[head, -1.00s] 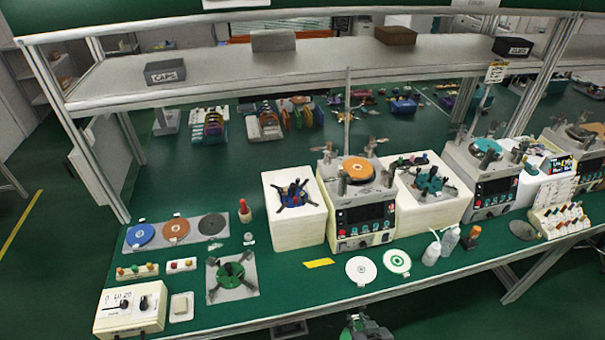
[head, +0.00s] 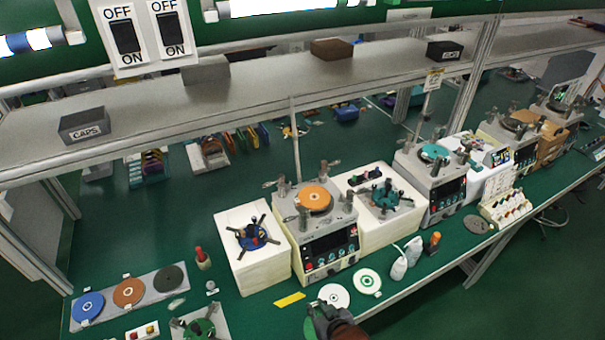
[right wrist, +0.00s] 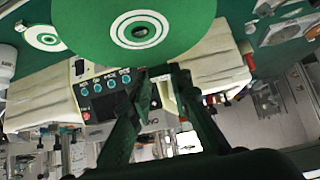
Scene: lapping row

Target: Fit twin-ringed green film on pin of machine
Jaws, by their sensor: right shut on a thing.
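The green film (right wrist: 140,28) with two white rings fills the top of the right wrist view. My right gripper (right wrist: 160,75) is shut on its near edge. My left gripper is not in view.
A white disc with a green ring (head: 367,281) lies beside the plain one, near white bottles (head: 400,262). A yellow strip (head: 289,299) lies on the green bench. A white block (head: 252,262) stands left of the machine. A shelf (head: 230,105) runs above.

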